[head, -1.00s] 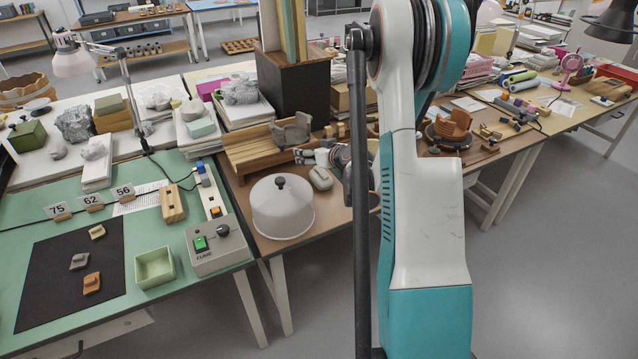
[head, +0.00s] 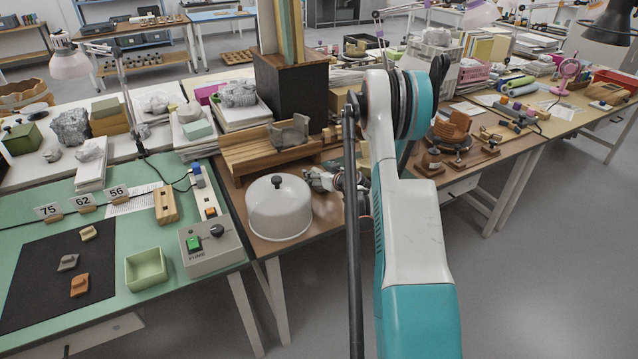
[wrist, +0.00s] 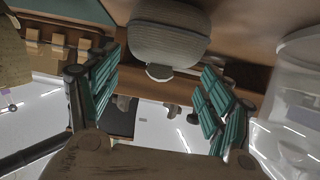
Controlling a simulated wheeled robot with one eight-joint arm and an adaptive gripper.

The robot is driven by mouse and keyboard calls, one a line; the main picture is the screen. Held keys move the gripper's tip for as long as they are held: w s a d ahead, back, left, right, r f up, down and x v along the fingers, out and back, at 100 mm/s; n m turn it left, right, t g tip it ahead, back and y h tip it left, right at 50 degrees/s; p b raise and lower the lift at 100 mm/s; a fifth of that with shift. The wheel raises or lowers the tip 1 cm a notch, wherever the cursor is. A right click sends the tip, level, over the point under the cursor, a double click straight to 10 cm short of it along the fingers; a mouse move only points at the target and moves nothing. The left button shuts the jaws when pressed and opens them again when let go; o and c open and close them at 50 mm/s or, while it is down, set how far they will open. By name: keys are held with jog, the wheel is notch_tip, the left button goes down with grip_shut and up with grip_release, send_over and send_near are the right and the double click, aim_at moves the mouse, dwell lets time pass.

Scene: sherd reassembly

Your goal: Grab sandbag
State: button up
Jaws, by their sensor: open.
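The sandbag (wrist: 170,38) is a grey, ribbed, rounded pad with a small pale tab, seen at the top middle of the wrist view. It lies on the brown table. My gripper (wrist: 160,88) is open, with its two teal-padded fingers apart, and nothing is held between them. The sandbag shows just past the fingers, near the gap. I cannot tell whether they touch it. In the head view my gripper (head: 324,181) is low over the brown table, right of the white dome, and hides most or all of the sandbag.
The white dome cover (head: 279,210) with a black knob stands close left of my gripper. A wooden cradle (head: 262,148) with a grey piece lies behind. A black box (head: 290,88) rises at the back. A sherd on a round stand (head: 452,133) is to the right.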

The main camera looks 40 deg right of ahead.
aim_at(314, 170)
jog(key=b+x, duration=0.2)
jog(key=x, duration=0.3)
jog(key=shift+s+d+f, duration=0.15)
jog(key=shift+s, duration=0.05)
jog(key=shift+w+d+b, duration=0.1)
jog(key=shift+w+b, duration=0.2)
jog(key=shift+c, duration=0.3)
jog(key=c, duration=1.6)
